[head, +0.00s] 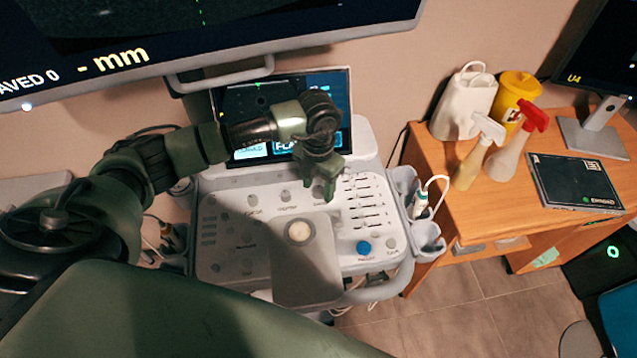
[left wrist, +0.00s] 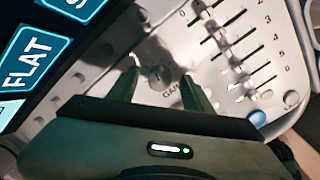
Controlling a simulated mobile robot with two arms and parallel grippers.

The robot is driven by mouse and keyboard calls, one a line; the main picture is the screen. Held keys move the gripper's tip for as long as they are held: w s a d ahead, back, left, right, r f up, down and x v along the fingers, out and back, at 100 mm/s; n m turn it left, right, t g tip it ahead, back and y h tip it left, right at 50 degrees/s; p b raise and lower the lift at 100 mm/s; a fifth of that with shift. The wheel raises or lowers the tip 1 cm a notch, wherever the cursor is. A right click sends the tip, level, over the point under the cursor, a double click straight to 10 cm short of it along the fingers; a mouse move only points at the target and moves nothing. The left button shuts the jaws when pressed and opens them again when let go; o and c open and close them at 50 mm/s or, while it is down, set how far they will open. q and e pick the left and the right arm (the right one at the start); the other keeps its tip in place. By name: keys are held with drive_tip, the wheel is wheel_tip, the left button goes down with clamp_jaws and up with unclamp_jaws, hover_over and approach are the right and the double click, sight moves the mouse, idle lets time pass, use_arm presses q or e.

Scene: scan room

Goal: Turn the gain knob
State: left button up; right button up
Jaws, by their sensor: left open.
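The gain knob (left wrist: 157,77) is a small grey knob on the light console panel, with a partly covered "GAIN" label beside it in the left wrist view. My left gripper (left wrist: 160,80) is open, with one finger on each side of the knob. A gap shows between the knob and the fingers; I cannot tell how far down they reach. In the head view my left gripper (head: 327,188) is over the upper part of the console (head: 225,265) and hides the knob. My right gripper is in neither view.
Slider rows (head: 365,203) lie just right of the gripper, with a blue knob (head: 363,247) below. A touchscreen (head: 255,100) stands behind. A grey block with a pale round top (head: 299,232) is in front. Spray bottles (head: 515,145) stand on the wooden desk (head: 480,215) at right.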

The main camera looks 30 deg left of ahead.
use_arm(q)
drive_tip(key=c, duration=0.9)
clamp_jaws()
drive_tip(key=m+b, duration=0.2)
drive_tip(key=b, duration=0.1)
drive_tip(key=shift+f+m, duration=0.15)
drive_tip(key=shift+m, duration=0.15)
drive_tip(key=shift+m+b, duration=0.9)
drive_tip(key=shift+b, duration=0.15)
drive_tip(key=shift+w+r+m+b, duration=0.1)
drive_tip(key=shift+r+m+b, duration=0.1)
drive_tip(key=shift+m+b, duration=0.5)
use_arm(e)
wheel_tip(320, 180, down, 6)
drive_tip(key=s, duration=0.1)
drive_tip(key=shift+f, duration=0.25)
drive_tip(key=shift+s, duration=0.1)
use_arm(q)
drive_tip(key=o, duration=0.9)
unclamp_jaws()
